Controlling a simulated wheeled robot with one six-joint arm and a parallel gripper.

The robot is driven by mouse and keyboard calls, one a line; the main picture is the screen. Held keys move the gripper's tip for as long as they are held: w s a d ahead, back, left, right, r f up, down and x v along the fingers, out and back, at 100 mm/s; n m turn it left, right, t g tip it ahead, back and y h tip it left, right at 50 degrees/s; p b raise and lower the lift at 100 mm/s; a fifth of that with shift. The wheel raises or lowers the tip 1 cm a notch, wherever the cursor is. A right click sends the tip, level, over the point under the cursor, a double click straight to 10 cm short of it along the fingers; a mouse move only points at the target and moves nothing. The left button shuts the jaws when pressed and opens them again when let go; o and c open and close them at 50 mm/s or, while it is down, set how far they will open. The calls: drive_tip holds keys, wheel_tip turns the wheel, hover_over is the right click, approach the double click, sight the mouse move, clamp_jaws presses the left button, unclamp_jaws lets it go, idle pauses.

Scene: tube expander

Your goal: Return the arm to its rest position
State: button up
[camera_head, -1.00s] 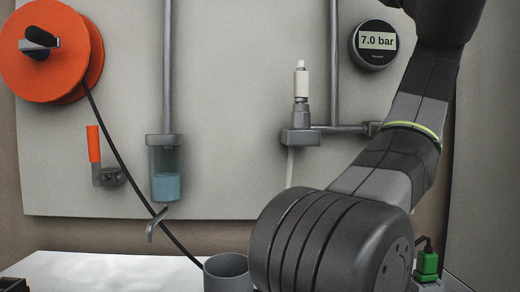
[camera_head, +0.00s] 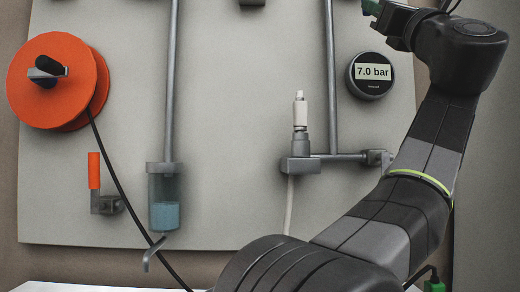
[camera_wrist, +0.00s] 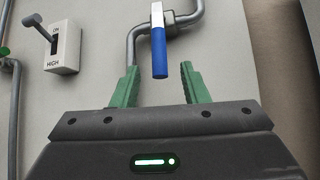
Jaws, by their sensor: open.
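My gripper (camera_wrist: 158,88) is open in the wrist view, its two green fingers apart with nothing between them that I can see held. A blue-handled valve lever (camera_wrist: 159,50) hangs from a grey pipe beyond the fingertips; whether it touches them I cannot tell, but it appears apart.
An orange reel (camera_head: 50,100), an orange-handled valve (camera_head: 94,171), a clear bowl with blue liquid (camera_head: 164,215), a white fitting (camera_head: 300,112) and a 7.0 bar gauge (camera_head: 371,74) are on the grey panel. A switch marked HIGH (camera_wrist: 64,47) is left in the wrist view.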

drive_tip(key=w+a+r+m+h+p, duration=0.2)
drive_tip(key=w+r+m, duration=0.1)
drive_tip(key=w+r, duration=0.3)
drive_tip(key=shift+t+h, duration=0.3)
drive_tip(key=shift+s+a, duration=0.1)
